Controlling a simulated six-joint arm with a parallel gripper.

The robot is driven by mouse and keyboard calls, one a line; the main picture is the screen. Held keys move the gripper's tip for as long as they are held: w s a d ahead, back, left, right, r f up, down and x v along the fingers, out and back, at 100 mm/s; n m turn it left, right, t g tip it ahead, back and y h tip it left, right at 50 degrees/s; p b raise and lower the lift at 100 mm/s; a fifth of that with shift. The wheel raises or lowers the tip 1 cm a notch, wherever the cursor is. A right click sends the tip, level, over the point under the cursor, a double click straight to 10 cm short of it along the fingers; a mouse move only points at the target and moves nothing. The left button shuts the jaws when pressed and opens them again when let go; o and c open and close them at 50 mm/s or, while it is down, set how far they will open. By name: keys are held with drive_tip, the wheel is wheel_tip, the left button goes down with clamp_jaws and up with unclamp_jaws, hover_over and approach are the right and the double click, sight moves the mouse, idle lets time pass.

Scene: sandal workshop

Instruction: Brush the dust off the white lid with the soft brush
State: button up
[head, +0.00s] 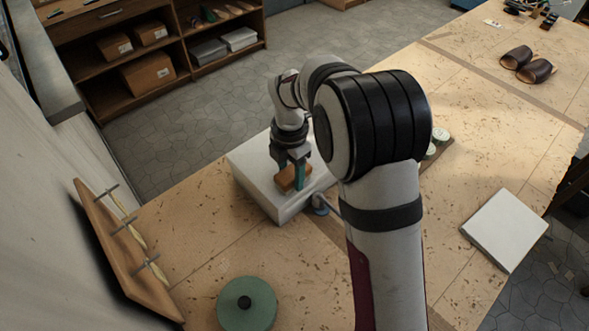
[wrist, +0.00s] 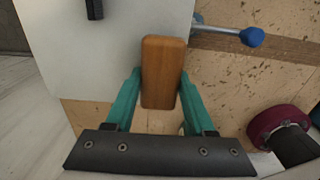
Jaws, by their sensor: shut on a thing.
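The soft brush shows as a wooden block (head: 287,182), also in the wrist view (wrist: 161,70); its bristles are hidden underneath. My gripper (head: 293,176) is shut on it, one green finger on each side, as the wrist view also shows (wrist: 162,85). The white lid (head: 252,168) is the pale top of a box-like thing on the bench, beneath the brush. In the wrist view the lid (wrist: 100,55) fills the upper left. The brush is over the lid's near edge region; I cannot tell whether the bristles touch it. I can make out no dust on it.
A blue-tipped metal handle (wrist: 250,37) sticks out beside the lid. A green round thing with a black knob (head: 247,303), a wooden rack (head: 115,250) and a white slab (head: 505,228) stand around. Brown sandals (head: 527,65) lie far right. Open bench lies front left.

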drive_tip(key=shift+w+d, duration=1.55)
drive_tip(key=shift+f, duration=0.1)
drive_tip(key=shift+w+d, duration=1.55)
wheel_tip(320, 180, up, 8)
